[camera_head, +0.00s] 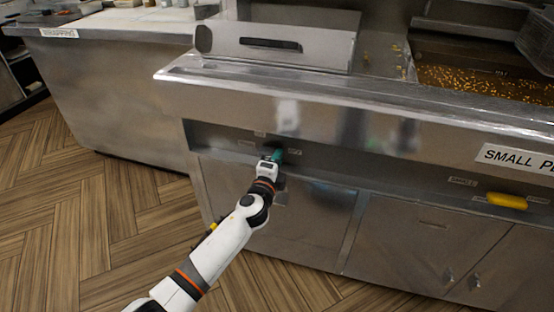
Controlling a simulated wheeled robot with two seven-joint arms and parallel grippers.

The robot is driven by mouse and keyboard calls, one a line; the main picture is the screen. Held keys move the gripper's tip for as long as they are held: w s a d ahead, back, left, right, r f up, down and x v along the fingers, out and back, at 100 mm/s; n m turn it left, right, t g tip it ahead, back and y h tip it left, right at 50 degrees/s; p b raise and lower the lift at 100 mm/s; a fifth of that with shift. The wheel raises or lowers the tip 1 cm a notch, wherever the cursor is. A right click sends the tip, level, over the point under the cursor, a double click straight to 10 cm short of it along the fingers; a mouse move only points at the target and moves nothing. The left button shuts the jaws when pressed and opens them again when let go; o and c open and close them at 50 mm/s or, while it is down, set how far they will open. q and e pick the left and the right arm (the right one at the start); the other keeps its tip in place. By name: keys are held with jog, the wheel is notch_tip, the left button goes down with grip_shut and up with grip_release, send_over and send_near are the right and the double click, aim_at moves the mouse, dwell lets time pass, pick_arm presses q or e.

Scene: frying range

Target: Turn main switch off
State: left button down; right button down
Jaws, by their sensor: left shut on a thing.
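The main switch (278,153) is a small teal-green knob on the recessed front panel of the steel frying range, left of the middle of the head view. My left gripper (273,162) is at the knob, shut on it. The fingers and wrist cover much of the knob, so its exact angle cannot be told. Small labels too blurred to read sit around it on the panel. My right gripper is not in view.
A yellow handle (507,201) sits on the panel at the right. Steel cabinet doors (400,243) are below. A steel counter (110,95) stands at the left. Fryer basins with golden food bits (485,84) are on top. The wooden floor (80,220) at the left is clear.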

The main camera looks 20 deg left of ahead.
pick_arm(q)
jog(key=shift+f, duration=0.15)
jog(key=c, duration=1.3)
grip_release()
jog(key=shift+s+a+p, duration=0.2)
jog(key=shift+s+p, duration=0.5)
jog(key=shift+s, duration=5.35)
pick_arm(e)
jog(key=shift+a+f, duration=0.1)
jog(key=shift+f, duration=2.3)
